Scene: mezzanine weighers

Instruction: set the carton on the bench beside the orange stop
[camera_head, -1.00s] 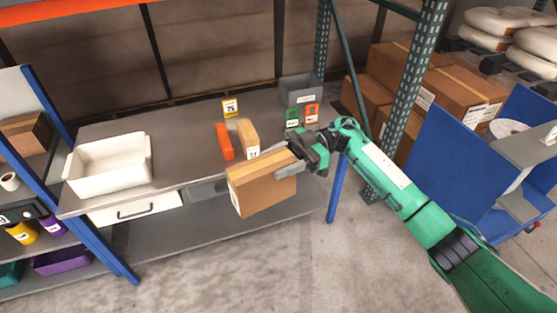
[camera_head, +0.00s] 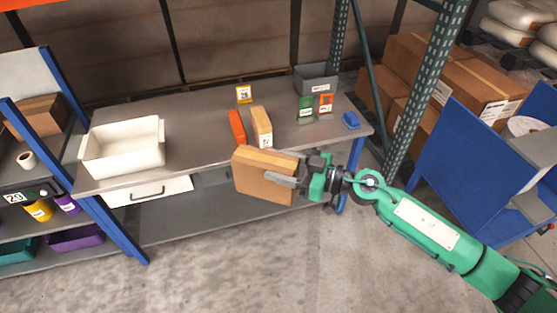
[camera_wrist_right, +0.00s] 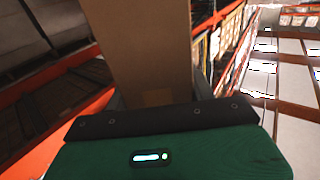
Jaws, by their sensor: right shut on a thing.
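A brown cardboard carton (camera_head: 262,178) is held by my right gripper (camera_head: 285,167) in front of the bench's front edge. The gripper is shut on it from the right side. In the right wrist view the carton (camera_wrist_right: 140,45) fills the middle, above the green gripper body. The orange stop (camera_head: 237,126) is a narrow block on the grey bench (camera_head: 195,120). A slim, light brown box (camera_head: 262,126) with a white label stands close to its right. My left gripper is not in view.
A white bin (camera_head: 122,165) stands on the bench's left. A yellow card (camera_head: 244,94), a grey bin (camera_head: 315,78), green and orange cards (camera_head: 326,102) and a blue object (camera_head: 351,120) are at the back and right. A rack upright (camera_head: 430,80) rises at right.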

